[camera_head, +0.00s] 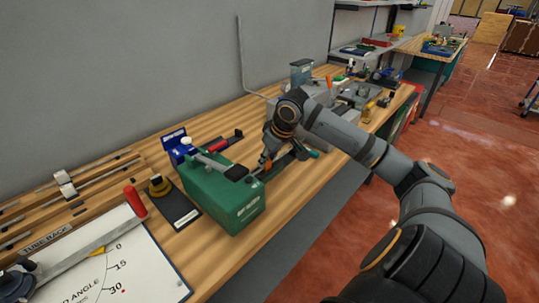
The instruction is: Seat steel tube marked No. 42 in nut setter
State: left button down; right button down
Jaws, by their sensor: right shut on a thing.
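A thin grey steel tube (241,52), bent near its lower end, rises in front of the grey wall. Its lower part passes out of sight behind my right wrist, and its No. 42 mark is too small to read. My right gripper (265,166) is low at the right end of a green block-shaped device (236,205). It is shut on what seems to be this tube, with the grip largely hidden. I cannot tell for sure whether the green device is the nut setter, or whether the tube touches it. My left gripper is not in view.
The tube rack (45,240) and angle board (130,262) lie at the left. Grey equipment (345,110) crowds the bench beyond my arm.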

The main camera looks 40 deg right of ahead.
jog(key=shift+s+a+p, duration=0.1)
jog(key=shift+a+p, duration=0.85)
jog(key=shift+a, duration=0.05)
jog(key=c, duration=1)
grip_release()
jog(key=shift+o, duration=0.2)
jog(key=o, duration=0.3)
jog(key=shift+r, duration=0.1)
notch_tip(320, 180, up, 7)
jog(key=p, duration=0.8)
jog(key=shift+p, duration=0.35)
